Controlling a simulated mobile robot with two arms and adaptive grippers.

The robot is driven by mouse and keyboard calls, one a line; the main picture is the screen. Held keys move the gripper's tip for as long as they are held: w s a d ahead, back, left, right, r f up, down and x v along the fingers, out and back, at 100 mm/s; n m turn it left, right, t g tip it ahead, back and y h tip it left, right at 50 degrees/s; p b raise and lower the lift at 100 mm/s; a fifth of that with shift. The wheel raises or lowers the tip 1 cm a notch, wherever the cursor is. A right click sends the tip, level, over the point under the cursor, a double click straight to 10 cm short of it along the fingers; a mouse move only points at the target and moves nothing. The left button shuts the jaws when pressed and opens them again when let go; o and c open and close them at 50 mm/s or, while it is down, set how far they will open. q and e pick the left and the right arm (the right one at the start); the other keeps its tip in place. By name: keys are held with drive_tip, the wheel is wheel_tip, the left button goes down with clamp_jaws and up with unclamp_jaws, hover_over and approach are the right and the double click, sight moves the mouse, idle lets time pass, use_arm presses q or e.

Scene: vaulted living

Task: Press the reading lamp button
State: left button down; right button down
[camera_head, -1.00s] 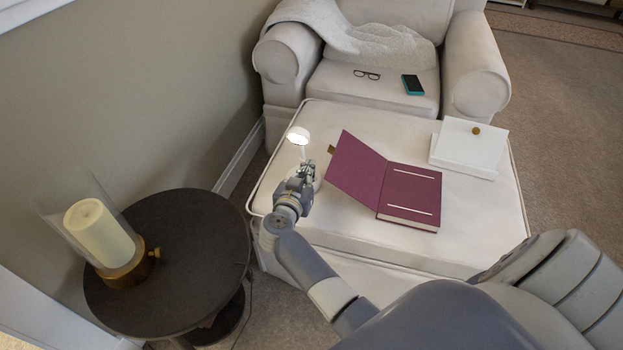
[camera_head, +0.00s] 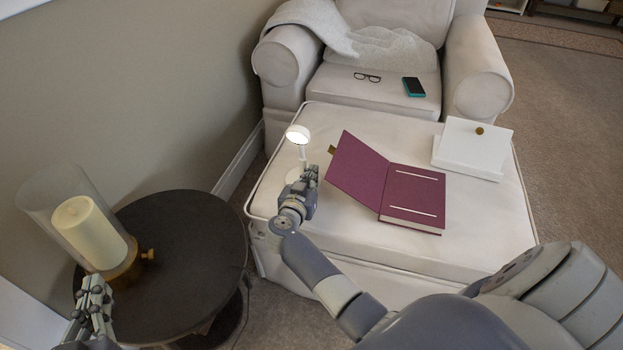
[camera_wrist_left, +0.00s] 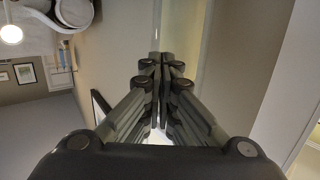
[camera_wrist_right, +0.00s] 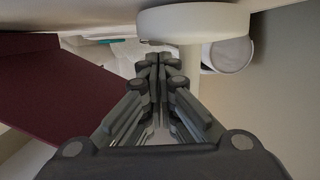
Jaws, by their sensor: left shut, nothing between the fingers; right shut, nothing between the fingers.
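The small white reading lamp (camera_head: 298,136) stands on the near left of the white ottoman, its round head glowing. Its white disc base (camera_wrist_right: 193,22) and stem show upside down in the right wrist view, just beyond my right fingers. I cannot make out a button. My right gripper (camera_head: 311,172) is shut and empty, in front of the lamp and low over the ottoman; contact cannot be told. My left gripper (camera_head: 95,282) is shut and empty at the lower left, by the candle holder; its closed fingers fill the middle of the left wrist view (camera_wrist_left: 160,62).
An open purple book (camera_head: 412,190) and a white box (camera_head: 468,148) lie on the ottoman (camera_head: 480,235). A dark round table (camera_head: 205,240) bears a candle in a glass cylinder (camera_head: 48,190). Glasses (camera_head: 367,77) and a phone (camera_head: 413,87) lie on the armchair.

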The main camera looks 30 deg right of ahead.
use_arm(q)
drive_tip(key=shift+r, duration=0.25)
use_arm(e)
drive_tip(key=shift+f, duration=0.1)
